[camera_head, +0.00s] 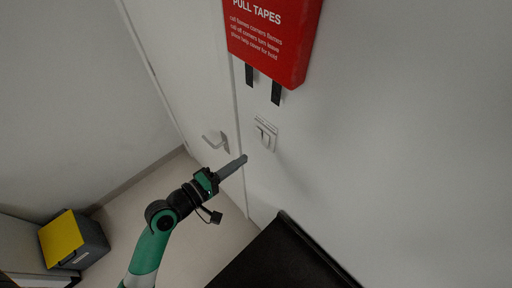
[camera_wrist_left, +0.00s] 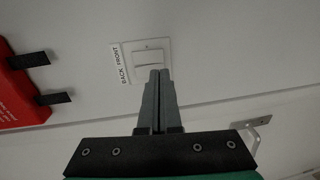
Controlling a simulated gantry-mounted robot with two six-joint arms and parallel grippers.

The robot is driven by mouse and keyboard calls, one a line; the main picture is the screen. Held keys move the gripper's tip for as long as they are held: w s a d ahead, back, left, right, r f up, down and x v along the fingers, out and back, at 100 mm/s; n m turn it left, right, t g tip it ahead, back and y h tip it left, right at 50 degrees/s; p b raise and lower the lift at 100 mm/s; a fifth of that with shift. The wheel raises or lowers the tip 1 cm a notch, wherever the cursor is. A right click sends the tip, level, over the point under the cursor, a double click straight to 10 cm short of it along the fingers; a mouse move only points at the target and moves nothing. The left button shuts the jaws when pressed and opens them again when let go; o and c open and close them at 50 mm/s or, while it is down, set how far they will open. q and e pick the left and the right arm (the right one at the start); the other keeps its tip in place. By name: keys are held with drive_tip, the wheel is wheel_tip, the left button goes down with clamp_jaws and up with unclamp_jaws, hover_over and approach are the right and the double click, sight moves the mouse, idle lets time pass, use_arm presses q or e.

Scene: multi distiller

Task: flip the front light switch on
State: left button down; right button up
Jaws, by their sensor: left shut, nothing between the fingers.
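A white light switch plate (camera_head: 265,134) is on the pale wall below the red box. In the left wrist view the light switch (camera_wrist_left: 150,58) has pale rockers, and a label (camera_wrist_left: 121,64) reading "BACK FRONT" is beside it. Which way each rocker is tipped is too small to tell. My left gripper (camera_head: 244,158) is shut and empty, its fingers pointing up and right, just below and left of the switch. In the left wrist view the fingertips (camera_wrist_left: 159,73) overlap the near edge of the switch; I cannot tell whether they touch it. My right gripper is not in view.
A red box (camera_head: 270,40) with black tapes (camera_head: 276,93) is on the wall above the switch. A door with a metal handle (camera_head: 215,140) is to the left. A black surface (camera_head: 280,260) is below. A yellow-lidded bin (camera_head: 72,240) stands on the floor.

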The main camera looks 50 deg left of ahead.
sight(264, 146)
use_arm(q)
drive_tip(key=w, duration=0.6)
drive_tip(key=shift+w+f+p, duration=0.35)
drive_tip(key=shift+f, duration=0.05)
drive_tip(key=shift+w+b, duration=0.15)
drive_tip(key=shift+b, duration=0.55)
drive_tip(key=shift+f, duration=0.1)
